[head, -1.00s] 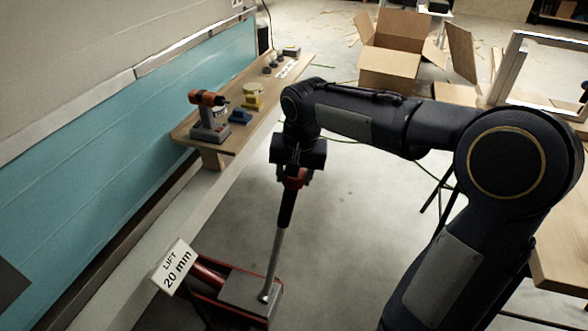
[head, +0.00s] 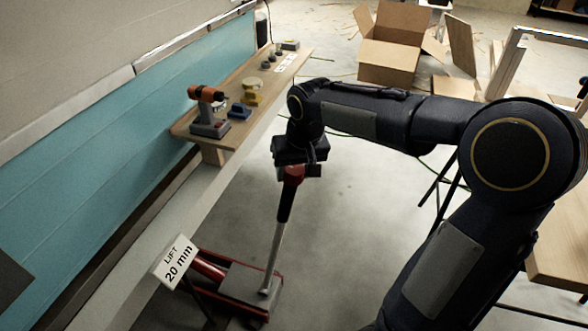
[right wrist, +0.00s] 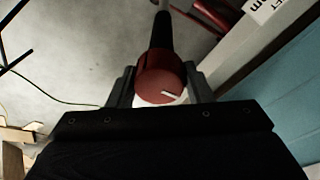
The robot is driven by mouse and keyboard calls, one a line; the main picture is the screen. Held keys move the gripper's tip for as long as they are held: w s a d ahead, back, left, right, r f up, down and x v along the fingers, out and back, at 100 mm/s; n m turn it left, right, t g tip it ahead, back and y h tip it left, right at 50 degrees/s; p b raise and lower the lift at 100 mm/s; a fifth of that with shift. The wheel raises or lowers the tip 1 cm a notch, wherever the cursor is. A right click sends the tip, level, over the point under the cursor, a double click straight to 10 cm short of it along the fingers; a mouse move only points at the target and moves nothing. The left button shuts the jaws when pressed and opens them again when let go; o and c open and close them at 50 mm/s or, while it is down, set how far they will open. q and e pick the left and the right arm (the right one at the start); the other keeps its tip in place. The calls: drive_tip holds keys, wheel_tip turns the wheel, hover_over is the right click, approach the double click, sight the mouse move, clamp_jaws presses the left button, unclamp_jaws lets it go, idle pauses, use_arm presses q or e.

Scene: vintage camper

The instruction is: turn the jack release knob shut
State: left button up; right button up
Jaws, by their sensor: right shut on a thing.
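The jack release knob (right wrist: 161,82) is a round red cap with a white line on its face, at the top end of the jack handle. In the head view the red knob (head: 292,174) shows just below my right gripper (head: 298,170). In the right wrist view my right gripper (right wrist: 160,86) has a finger on each side of the knob and is shut on it. The handle (head: 278,225) has a black grip and a grey rod. It leans slightly, running down to the red floor jack (head: 235,285) beside the camper. My left gripper is not in view.
A sign reading "LIFT 20 mm" (head: 175,262) stands by the jack. A wooden shelf (head: 250,98) along the camper's teal side holds an orange and grey drill (head: 208,112) and small items. A cardboard box (head: 392,50) lies behind.

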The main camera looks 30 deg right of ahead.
sight(299, 175)
drive_tip(key=o, duration=1)
drive_tip(key=p+v, duration=0.2)
drive_tip(key=v, duration=0.6)
drive_tip(key=shift+a, duration=0.1)
drive_tip(key=s+a+f+n+t+y, duration=0.15)
drive_tip(key=s+a+f, duration=0.25)
drive_tip(key=s, duration=0.6)
drive_tip(key=s+a+f+t+y, duration=0.1)
drive_tip(key=s+a+f+y, duration=0.2)
drive_tip(key=s, duration=0.6)
wheel_tip(299, 175, up, 15)
drive_tip(key=h+p, duration=0.1)
drive_tip(key=p, duration=1.4)
drive_tip(key=shift+s+a+p, duration=0.15)
drive_tip(key=shift+a+p, duration=0.2)
drive_tip(key=shift+a, duration=0.15)
